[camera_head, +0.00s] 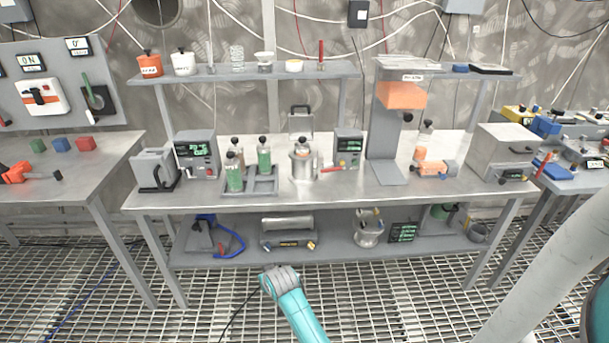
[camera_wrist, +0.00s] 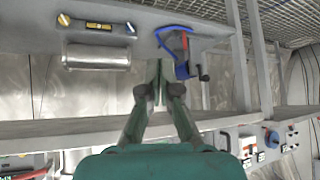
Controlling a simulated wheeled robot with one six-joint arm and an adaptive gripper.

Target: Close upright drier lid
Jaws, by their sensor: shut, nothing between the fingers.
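No label reading drier is legible, so I cannot say for sure which apparatus it is. On the middle bench, a round metal vessel (camera_head: 303,163) stands at the centre. A grey plate with a handle (camera_head: 300,124) stands upright behind it; whether it is the vessel's lid I cannot tell. A grey box with a black handle (camera_head: 153,170) stands at the bench's left end, and a larger grey box with a front handle (camera_head: 505,154) at its right end. My gripper (camera_wrist: 160,88) is shut and empty in the wrist view, apart from all of these. The head view hides its fingers.
The bench (camera_head: 240,203) has a lower shelf (camera_head: 340,250) bearing a blue-hosed device (camera_head: 208,238), also in the wrist view (camera_wrist: 180,50), and a metal cylinder unit (camera_head: 287,230). Bottles in a rack (camera_head: 235,180) and a tall stand (camera_head: 385,125) crowd the bench top. Grating floor in front is open.

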